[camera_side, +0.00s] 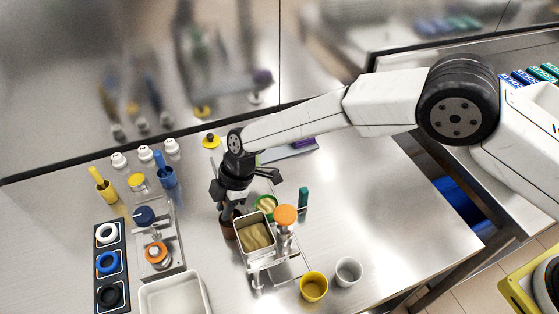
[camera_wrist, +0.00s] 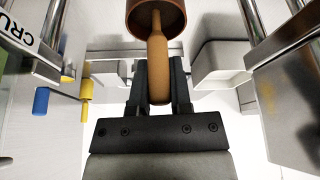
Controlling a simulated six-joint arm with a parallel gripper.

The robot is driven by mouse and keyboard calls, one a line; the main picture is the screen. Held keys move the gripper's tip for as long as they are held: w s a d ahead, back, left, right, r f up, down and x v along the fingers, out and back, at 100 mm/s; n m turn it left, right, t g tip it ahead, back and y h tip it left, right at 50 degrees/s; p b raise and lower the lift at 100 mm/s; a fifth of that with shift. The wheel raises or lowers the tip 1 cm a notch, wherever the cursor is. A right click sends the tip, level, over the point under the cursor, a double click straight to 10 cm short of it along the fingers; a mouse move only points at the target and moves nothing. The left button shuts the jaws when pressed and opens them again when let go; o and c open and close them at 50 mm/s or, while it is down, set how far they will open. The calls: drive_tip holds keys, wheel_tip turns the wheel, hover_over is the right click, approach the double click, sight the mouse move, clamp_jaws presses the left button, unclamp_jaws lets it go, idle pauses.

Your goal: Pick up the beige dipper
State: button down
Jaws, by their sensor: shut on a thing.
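The beige dipper (camera_wrist: 157,50) shows in the wrist view as a tan, rounded handle. Its far end goes into a brown cup (camera_wrist: 146,14) at the top of that view. My gripper (camera_wrist: 160,68) has one dark finger on each side of the handle and is shut on it. In the side view my gripper (camera_side: 229,212) points down over the same brown cup (camera_side: 227,230), left of the metal bin, and hides the dipper. The dipper's lower end is hidden in the cup.
A metal bin with tan contents (camera_side: 256,237) and an orange-topped fixture (camera_side: 286,215) stand close to the right. A yellow cup (camera_side: 314,288) and a pale cup (camera_side: 348,271) are in front. A blue cup (camera_side: 165,177) stands at left. The right tabletop is clear.

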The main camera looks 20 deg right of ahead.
drive_tip(key=shift+r, duration=0.1)
drive_tip(key=shift+r, duration=4.95)
drive_tip(key=d+r, duration=0.5)
drive_tip(key=d, duration=0.3)
drive_tip(key=shift+d+r, duration=0.15)
drive_tip(key=shift+d, duration=0.2)
drive_tip(key=shift+f, duration=0.25)
wheel_tip(320, 180, down, 6)
drive_tip(key=shift+f, duration=0.25)
drive_tip(key=shift+a, duration=0.4)
